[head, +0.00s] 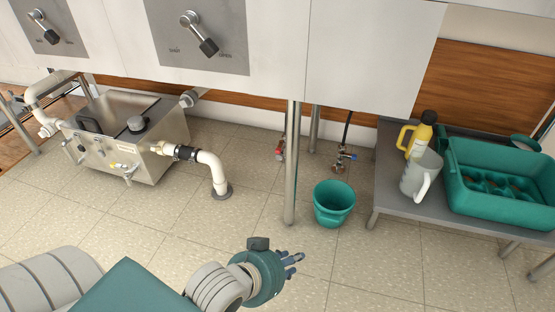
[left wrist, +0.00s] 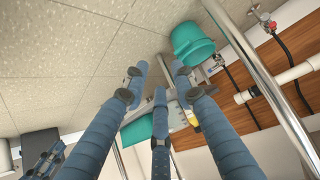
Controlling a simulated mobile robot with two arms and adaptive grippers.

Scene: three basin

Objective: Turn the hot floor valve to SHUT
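A small valve with a red handle (head: 280,150), the likely hot one, sits on a pipe low under the counter, behind the metal leg. It also shows at the top right of the left wrist view (left wrist: 268,23). A valve with a blue handle (head: 346,156) sits to its right. My left gripper (head: 292,262) is in front of the bucket, well short of both valves. In the left wrist view its fingers (left wrist: 160,82) are spread and empty. Blue jointed parts at the lower left look like my right gripper (left wrist: 45,160); its opening is unclear. The handles' exact angles are too small to read.
A teal bucket (head: 333,203) stands on the floor below the blue valve. A metal leg (head: 292,170) stands beside the red valve. A steel box (head: 125,140) with white pipes is left. A grey bench (head: 385,190) bears a teal crate (head: 500,207), jug and bottle.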

